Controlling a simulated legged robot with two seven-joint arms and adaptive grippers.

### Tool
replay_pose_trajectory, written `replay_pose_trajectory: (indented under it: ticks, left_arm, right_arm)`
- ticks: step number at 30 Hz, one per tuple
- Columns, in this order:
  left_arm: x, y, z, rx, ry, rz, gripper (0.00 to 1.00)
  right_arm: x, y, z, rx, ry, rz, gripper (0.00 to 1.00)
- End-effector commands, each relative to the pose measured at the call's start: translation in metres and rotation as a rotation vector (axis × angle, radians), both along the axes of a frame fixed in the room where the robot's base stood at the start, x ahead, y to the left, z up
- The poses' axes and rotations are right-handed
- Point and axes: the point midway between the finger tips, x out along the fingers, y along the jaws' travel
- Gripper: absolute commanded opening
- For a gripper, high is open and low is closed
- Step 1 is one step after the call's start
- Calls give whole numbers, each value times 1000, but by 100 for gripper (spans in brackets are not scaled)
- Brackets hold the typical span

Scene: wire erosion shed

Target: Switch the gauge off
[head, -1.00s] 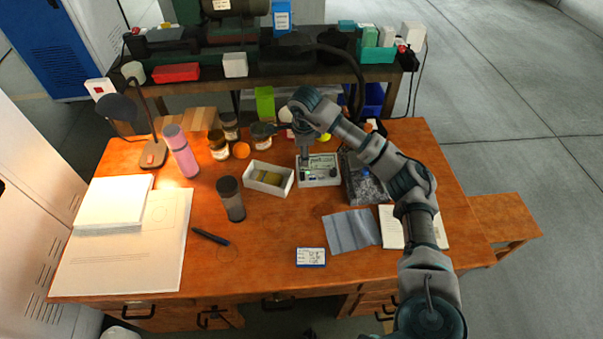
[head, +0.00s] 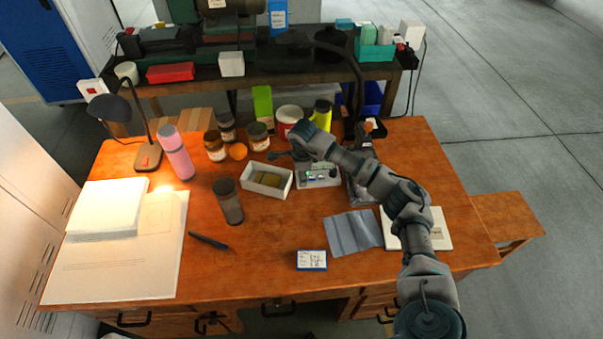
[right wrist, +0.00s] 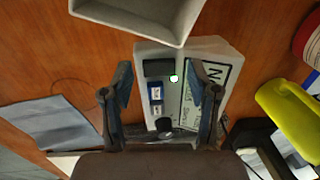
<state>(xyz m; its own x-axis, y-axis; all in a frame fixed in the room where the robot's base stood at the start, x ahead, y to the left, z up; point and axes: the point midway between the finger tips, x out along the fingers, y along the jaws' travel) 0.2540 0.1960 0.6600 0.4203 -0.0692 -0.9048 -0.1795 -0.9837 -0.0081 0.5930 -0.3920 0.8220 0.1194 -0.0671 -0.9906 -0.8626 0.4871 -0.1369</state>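The gauge is a pale grey box (head: 318,181) on the desk, partly hidden under my right arm in the head view. In the right wrist view the gauge (right wrist: 147,110) shows a dark display (right wrist: 159,68), a lit green-white lamp (right wrist: 173,78), two small blue-and-white switches (right wrist: 155,90), a dark round knob (right wrist: 165,125) and a lettered plate (right wrist: 193,110). My right gripper (right wrist: 167,82) is open and empty, its fingers on either side of the gauge's face in that view. My left gripper is not in view.
An open white box (head: 286,187) stands left of the gauge. Jars (head: 259,137) and a yellow-green bottle (head: 321,112) stand behind. A grey cloth (head: 353,233) and a blue-edged card (head: 312,261) lie in front.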

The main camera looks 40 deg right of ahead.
Motion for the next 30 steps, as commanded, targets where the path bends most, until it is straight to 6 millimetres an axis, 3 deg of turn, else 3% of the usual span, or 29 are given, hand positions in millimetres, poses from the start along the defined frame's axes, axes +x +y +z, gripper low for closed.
replay_pose_trajectory:
  ticks: [1,6,7,13,17,25,30]
  left_arm:
    - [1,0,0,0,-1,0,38]
    - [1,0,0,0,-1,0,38]
    - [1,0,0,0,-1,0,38]
    - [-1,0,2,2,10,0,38]
    - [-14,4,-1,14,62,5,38]
    - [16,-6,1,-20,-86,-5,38]
    - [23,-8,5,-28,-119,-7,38]
  right_arm:
    - [0,0,0,0,0,0,45]
    - [0,0,0,0,0,0,3]
    - [0,0,0,0,0,0,0]
    - [2,-2,1,18,30,-3,0]
    - [5,-3,2,61,107,-6,0]
    - [8,-5,-2,135,238,-3,0]
    - [9,-6,1,145,251,-2,0]
